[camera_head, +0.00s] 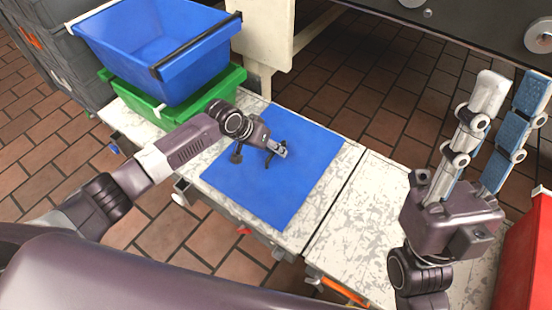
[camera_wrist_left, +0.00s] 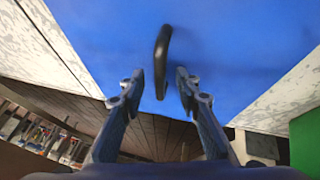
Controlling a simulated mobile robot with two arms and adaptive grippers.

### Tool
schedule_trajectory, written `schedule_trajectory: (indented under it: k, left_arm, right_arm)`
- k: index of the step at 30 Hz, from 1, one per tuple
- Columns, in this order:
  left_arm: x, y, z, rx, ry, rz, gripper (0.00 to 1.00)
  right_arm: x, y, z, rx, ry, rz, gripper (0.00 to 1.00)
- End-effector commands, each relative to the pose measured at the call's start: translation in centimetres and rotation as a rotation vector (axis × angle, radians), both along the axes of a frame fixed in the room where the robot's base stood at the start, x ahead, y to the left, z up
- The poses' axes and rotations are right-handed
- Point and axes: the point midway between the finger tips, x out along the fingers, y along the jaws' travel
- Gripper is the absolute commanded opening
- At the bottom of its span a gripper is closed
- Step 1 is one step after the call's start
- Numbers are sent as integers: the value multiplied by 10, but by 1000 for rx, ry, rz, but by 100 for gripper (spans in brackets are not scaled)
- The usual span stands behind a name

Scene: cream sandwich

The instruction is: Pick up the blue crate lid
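The blue crate lid (camera_head: 285,195) is a flat blue panel lying on the pale worn table. My left gripper (camera_head: 279,149) is low over its middle. In the left wrist view, the lid (camera_wrist_left: 230,40) fills the upper middle, with a black handle (camera_wrist_left: 162,62) on it. The fingers of my left gripper (camera_wrist_left: 160,76) are apart, one on each side of the handle's near end; I see a gap on both sides. My right gripper (camera_head: 511,82) is raised at the right, fingers apart and empty, away from the lid.
A blue crate (camera_head: 165,55) sits in a green crate (camera_head: 222,88) at the table's back left. The pale table (camera_head: 375,225) is clear right of the lid. A red box (camera_head: 528,255) is at the far right.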

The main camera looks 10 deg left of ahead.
Motion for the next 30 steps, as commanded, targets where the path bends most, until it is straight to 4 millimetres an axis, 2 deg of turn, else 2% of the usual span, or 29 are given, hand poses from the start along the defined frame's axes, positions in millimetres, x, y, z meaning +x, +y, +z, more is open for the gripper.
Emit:
schedule_trajectory:
  k: [5, 14, 30]
  left_arm:
    - [0, 0, 0, 0, 0, 0, 30]
    - [0, 0, 0, 0, 0, 0, 0]
    - [1, 0, 1, -1, -1, 1, 0]
  right_arm:
    - [0, 0, 0, 0, -1, 0, 26]
    - [0, 0, 0, 0, 0, 0, 26]
    - [0, 0, 0, -1, 1, -1, 26]
